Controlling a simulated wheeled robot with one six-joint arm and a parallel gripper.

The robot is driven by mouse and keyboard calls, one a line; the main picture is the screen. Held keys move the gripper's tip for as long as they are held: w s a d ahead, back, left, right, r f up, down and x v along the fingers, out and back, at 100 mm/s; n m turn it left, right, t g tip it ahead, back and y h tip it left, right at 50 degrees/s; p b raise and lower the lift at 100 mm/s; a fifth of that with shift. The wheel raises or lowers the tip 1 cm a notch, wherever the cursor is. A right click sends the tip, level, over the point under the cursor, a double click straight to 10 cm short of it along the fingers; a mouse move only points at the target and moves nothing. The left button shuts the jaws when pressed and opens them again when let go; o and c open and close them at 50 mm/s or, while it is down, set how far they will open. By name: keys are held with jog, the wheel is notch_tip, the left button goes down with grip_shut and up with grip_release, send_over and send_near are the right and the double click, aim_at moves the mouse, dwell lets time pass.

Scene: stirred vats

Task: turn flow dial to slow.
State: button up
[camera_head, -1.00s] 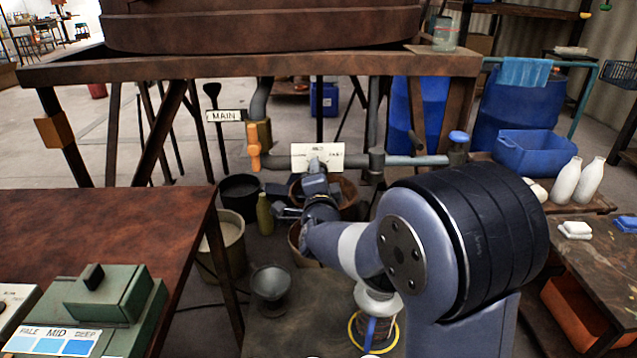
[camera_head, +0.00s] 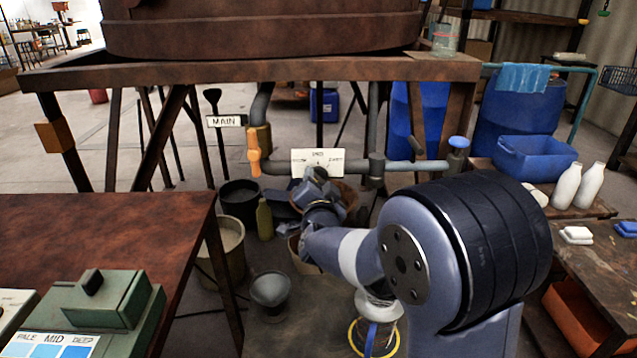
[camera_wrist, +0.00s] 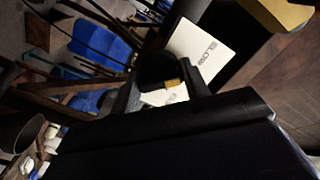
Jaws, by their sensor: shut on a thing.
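The flow dial's white plate (camera_head: 333,159) is fixed at the pipe under the vat, marked SLOW at left, MID at top and FAST at right. My gripper (camera_head: 318,172) is in front of it and hides the knob and the lower plate in the head view. In the wrist view the dark round knob (camera_wrist: 156,70) sits between my gripper's fingers (camera_wrist: 160,88), which are shut on it. A yellow mark shows on the knob's edge. I cannot tell exactly which word the mark faces.
An orange valve handle (camera_head: 254,150) and a MAIN sign (camera_head: 224,121) are left of the dial, and a blue-knobbed valve (camera_head: 458,142) is right. Buckets, a bottle and a grey funnel-shaped vessel (camera_head: 271,290) stand below. A brown table (camera_head: 100,235) is at left.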

dwell(0.3)
jog(key=o, duration=1)
jog(key=shift+s, duration=0.1)
jog(key=s, duration=1)
jog(key=shift+s+p, duration=0.3)
jog(key=shift+p, duration=0.1)
jog(key=shift+w, duration=0.15)
jog(key=w, duration=1)
jog(key=shift+w+b, duration=0.35)
jog(key=shift+b, duration=0.05)
jog(key=shift+s, duration=0.15)
